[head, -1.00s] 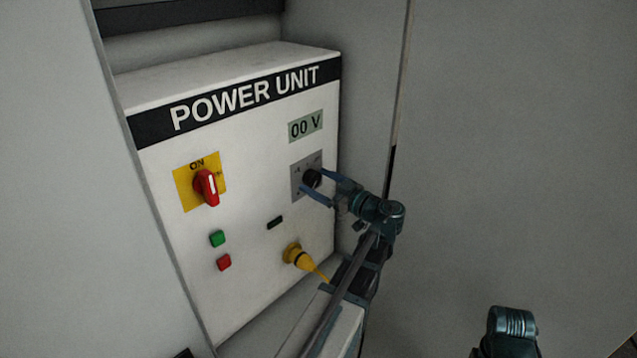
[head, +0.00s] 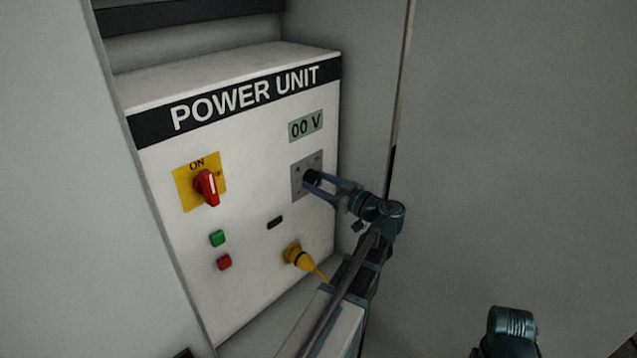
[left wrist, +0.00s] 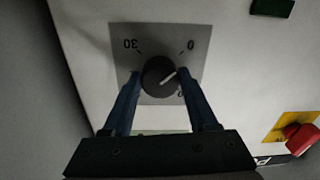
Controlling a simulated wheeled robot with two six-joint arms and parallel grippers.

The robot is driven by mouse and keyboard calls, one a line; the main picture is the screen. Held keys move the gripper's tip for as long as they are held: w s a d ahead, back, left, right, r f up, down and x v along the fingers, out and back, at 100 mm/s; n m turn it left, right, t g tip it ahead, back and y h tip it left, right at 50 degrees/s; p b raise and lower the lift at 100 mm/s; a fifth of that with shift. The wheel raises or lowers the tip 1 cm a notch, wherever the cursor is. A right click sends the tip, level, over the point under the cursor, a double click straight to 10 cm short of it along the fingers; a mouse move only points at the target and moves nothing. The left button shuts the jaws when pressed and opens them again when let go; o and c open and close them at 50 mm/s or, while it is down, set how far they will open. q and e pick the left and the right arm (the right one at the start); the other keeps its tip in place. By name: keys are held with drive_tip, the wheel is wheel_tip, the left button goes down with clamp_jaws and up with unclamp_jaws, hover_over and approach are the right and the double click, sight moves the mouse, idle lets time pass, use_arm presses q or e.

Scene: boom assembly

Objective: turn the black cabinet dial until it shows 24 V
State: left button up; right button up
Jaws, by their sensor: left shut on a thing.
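The black dial (head: 311,177) sits on a grey plate at the right of the power unit's front. A 30 mark is at the plate's upper left, and another mark is partly hidden by a finger. The display (head: 305,126) above the dial reads 00 V. My left gripper (head: 315,184) is shut on the dial, one finger on each side of it. My right gripper is not in view.
The white power unit (head: 250,108) stands in a grey cabinet. Its front has a red switch (head: 206,187) on a yellow plate, a green button (head: 217,238), a red button (head: 224,262) and a yellow plug (head: 294,256) below the dial. The cabinet wall is close on the right.

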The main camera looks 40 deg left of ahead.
use_arm(q)
drive_tip(key=m, duration=0.5)
drive_tip(key=shift+s, duration=0.1)
drive_tip(key=m, duration=1.1)
drive_tip(key=shift+m+t, duration=0.3)
drive_tip(key=m, duration=0.6)
drive_tip(key=shift+s+r+m, duration=0.1)
drive_tip(key=shift+m, duration=0.2)
drive_tip(key=m, duration=0.4)
drive_tip(key=shift+m, duration=0.3)
drive_tip(key=m, duration=0.5)
drive_tip(key=shift+t, duration=0.3)
drive_tip(key=m, duration=0.5)
drive_tip(key=shift+m, duration=0.4)
drive_tip(key=m, duration=0.4)
drive_tip(key=shift+p, duration=0.35)
drive_tip(key=shift+m, duration=0.3)
